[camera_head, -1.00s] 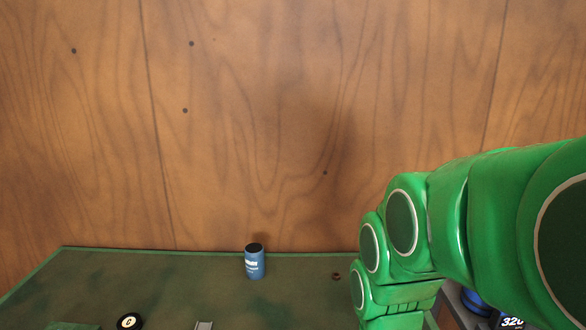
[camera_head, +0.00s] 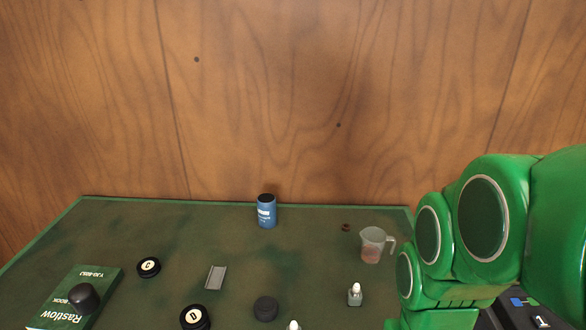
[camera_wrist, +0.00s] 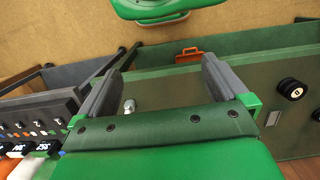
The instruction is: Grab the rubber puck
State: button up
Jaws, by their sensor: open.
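A plain black disc (camera_head: 266,308), which looks like the rubber puck, lies on the green table (camera_head: 110,225) near the lower middle of the head view. Two black discs with pale labels, C (camera_head: 148,267) and D (camera_head: 195,318), lie to its left. A dark rounded lump (camera_head: 84,298) sits on a green book (camera_head: 60,312). My gripper (camera_wrist: 163,66) is open in the wrist view, its two grey fingers spread wide with nothing held between them. It is out of the head view, where only my green arm shows at the right.
A blue can (camera_head: 267,212) stands at the back of the table. A measuring cup (camera_head: 372,246), a small white-capped bottle (camera_head: 355,295), a brown nut (camera_head: 346,227) and a grey metal channel (camera_head: 216,277) also stand or lie there. A wooden wall (camera_head: 280,100) rises behind.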

jog(key=w+d+r+n+t+h, duration=0.15)
jog(key=w+d, duration=0.25)
jog(key=w, duration=0.7)
jog(key=w+a+f+n+h, duration=0.35)
jog(key=w+f+n, duration=0.2)
jog(key=w, duration=0.25)
jog(key=n+t+h, duration=0.5)
jog(key=n+t, duration=0.5)
jog(key=n, duration=1)
send_over(257, 311)
jog(key=s+a, duration=0.4)
notch_tip(257, 311, down, 13)
jog(key=shift+y, duration=0.3)
notch_tip(257, 311, down, 7)
jog(key=shift+d+f, duration=0.1)
jog(key=shift+x, duration=3.75)
